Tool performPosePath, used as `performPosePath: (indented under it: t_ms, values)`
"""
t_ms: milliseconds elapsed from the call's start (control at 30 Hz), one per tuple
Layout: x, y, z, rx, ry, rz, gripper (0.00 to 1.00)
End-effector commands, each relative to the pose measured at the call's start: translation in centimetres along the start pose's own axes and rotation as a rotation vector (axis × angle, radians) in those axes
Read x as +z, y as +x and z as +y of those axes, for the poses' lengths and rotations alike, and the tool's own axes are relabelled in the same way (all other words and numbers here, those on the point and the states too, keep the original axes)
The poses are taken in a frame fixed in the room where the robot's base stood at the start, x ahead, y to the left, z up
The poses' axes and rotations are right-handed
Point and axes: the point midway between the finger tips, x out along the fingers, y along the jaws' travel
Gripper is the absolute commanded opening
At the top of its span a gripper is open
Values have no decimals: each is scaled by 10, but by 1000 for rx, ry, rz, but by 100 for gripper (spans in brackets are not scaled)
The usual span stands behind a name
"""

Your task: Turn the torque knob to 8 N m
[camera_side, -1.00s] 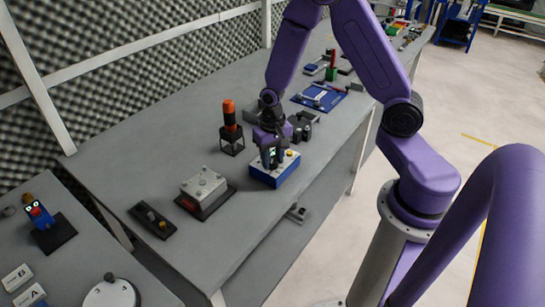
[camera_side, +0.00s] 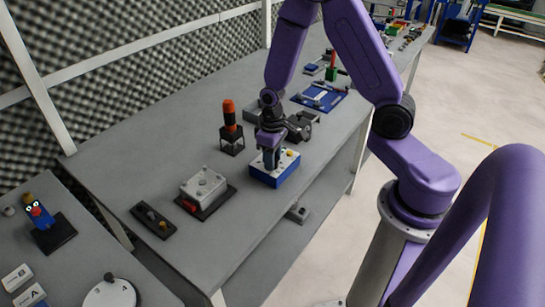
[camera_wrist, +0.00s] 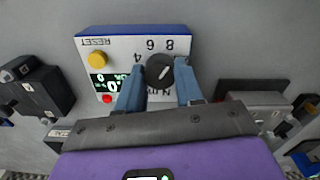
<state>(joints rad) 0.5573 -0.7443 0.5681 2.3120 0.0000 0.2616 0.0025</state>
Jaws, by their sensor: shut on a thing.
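The torque box is blue and white (camera_wrist: 118,42) and shows upside down in the wrist view. It has a dark round knob (camera_wrist: 159,68) with a white pointer line, the marks 4, 6 and 8, a yellow button (camera_wrist: 97,59) by the word RESET, a red button (camera_wrist: 107,99) and a small green display (camera_wrist: 107,83). My gripper (camera_wrist: 160,84) is shut on the knob, one blue finger on each side. In the side view the box (camera_side: 284,174) stands on the bench under my gripper (camera_side: 271,160), which hides its knob.
A grey box on a dark plate (camera_side: 204,184) and a dark strip with knobs (camera_side: 153,220) lie to the left.

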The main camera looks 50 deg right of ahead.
Motion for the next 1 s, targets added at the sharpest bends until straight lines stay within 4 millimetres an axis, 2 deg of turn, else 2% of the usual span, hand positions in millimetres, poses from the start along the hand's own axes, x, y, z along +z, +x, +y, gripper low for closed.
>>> performPosePath:
  t_ms: [333, 833, 867, 900, 933, 1000]
  values:
    - [0, 0, 0, 0, -133, -1, 5]
    - [0, 0, 0, 0, -151, -1, 5]
    - [0, 0, 0, 0, -151, -1, 42]
    - [0, 0, 0, 0, -151, -1, 55]
    - [0, 0, 0, 0, -151, -1, 62]
    - [0, 0, 0, 0, -150, 0, 62]
